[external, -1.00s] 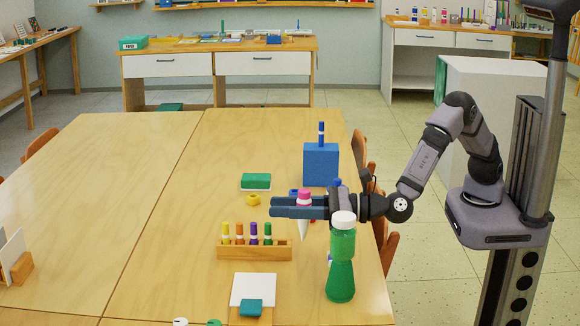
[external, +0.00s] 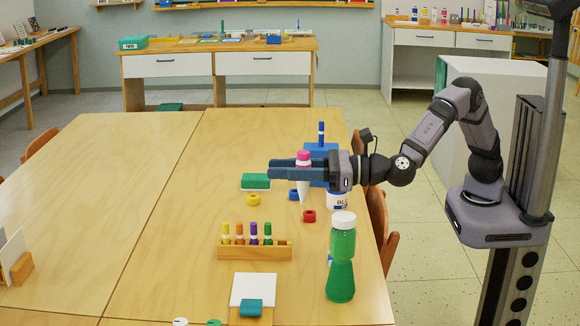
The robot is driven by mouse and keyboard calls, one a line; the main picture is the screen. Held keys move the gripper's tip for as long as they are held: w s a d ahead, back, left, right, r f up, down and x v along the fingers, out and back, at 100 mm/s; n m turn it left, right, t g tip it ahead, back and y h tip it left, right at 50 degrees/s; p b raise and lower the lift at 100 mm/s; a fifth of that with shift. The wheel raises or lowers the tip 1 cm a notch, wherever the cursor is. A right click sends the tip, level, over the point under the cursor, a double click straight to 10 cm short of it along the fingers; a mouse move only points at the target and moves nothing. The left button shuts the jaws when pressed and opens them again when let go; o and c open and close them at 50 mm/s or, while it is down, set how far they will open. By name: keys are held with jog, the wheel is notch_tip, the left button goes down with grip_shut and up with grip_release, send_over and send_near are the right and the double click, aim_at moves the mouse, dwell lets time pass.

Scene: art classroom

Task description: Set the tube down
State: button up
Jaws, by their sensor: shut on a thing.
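My gripper (external: 285,168) reaches in from the right over the right part of the table (external: 165,215). Its dark blue fingers are shut on the tube (external: 304,191), which is white with a pink cap and narrows to a point at its lower end. The tube is upright, cap at the top. The fingers cover part of its upper body. I cannot tell whether its lower tip is clear of the table top.
A blue block (external: 320,149) with a blue marker stands behind the gripper. A white container (external: 337,201), a red ring (external: 309,216), a yellow ring (external: 254,200) and a green block (external: 256,182) are nearby. A green bottle (external: 341,265) and wooden marker rack (external: 254,253) stand in front.

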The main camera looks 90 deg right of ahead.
jog(key=w+d+f+m+g+h+b, duration=0.1)
jog(key=w+d+f+m+h+b, duration=0.15)
jog(key=w+d+f, duration=0.6)
jog(key=w+d+f+m+h+b, duration=0.1)
jog(key=w+d+h, duration=0.2)
jog(key=d, duration=1.1)
jog(key=shift+w+a+r+n+y, duration=1)
jog(key=shift+a+y, duration=0.45)
jog(key=shift+a, duration=0.7)
jog(key=shift+t, duration=0.4)
jog(key=shift+w+f+b, duration=0.15)
jog(key=shift+f+b, duration=0.15)
jog(key=shift+f, duration=4.75)
jog(key=shift+f, duration=0.15)
jog(key=o, duration=0.7)
jog(key=shift+f, duration=0.1)
jog(key=o, duration=0.4)
